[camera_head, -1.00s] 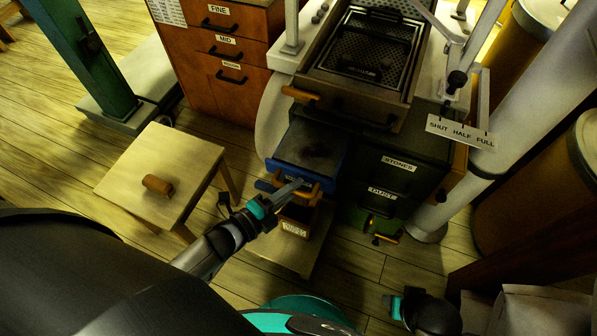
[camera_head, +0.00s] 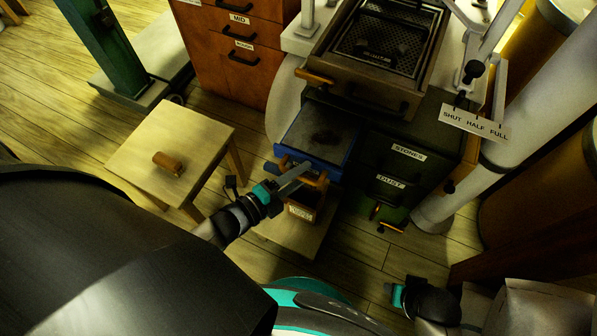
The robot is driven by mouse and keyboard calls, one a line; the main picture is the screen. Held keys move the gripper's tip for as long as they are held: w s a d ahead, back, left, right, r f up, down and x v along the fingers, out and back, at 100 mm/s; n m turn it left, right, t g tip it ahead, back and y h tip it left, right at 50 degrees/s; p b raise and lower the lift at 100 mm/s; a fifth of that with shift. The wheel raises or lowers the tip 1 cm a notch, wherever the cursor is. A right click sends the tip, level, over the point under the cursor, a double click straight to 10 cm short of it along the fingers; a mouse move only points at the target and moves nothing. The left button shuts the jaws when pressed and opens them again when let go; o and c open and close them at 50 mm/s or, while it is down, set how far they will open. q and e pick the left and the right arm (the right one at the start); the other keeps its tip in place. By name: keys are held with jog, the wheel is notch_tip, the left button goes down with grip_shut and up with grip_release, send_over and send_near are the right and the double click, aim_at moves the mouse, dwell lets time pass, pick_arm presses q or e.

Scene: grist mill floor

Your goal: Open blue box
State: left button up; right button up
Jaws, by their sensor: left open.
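The blue box (camera_head: 316,142) is a blue-sided drawer with a dark patch inside, standing out from under the sieve machine, left of the dark drawers. A wooden handle bar (camera_head: 317,181) runs along its front. My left gripper (camera_head: 303,172) is at this front, its fingers open by the handle; whether they touch it is hard to see. My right gripper (camera_head: 393,293) is low at the right, away from the box, and its jaws are not clear.
A small wooden stool (camera_head: 205,128) with a brown cylinder (camera_head: 167,163) on it stands to the left. Dark drawers labelled STONES (camera_head: 408,153) and DUST (camera_head: 391,182) are right of the box. A small labelled box (camera_head: 301,210) sits below the handle.

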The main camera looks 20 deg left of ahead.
pick_arm(q)
jog(key=shift+s+a, duration=0.15)
jog(key=shift+s, duration=0.1)
jog(key=p+v, duration=0.3)
jog(key=v, duration=1.1)
jog(key=shift+s+r+p, duration=0.2)
jog(key=shift+s+p, duration=0.1)
jog(key=shift+s, duration=0.05)
pick_arm(e)
jog(key=s+d+f, duration=0.2)
jog(key=s+f, duration=0.1)
jog(key=f, duration=0.3)
jog(key=shift+s+d+f, duration=0.25)
jog(key=shift+s+d, duration=0.05)
jog(key=shift+s, duration=0.05)
pick_arm(q)
jog(key=shift+a, duration=0.1)
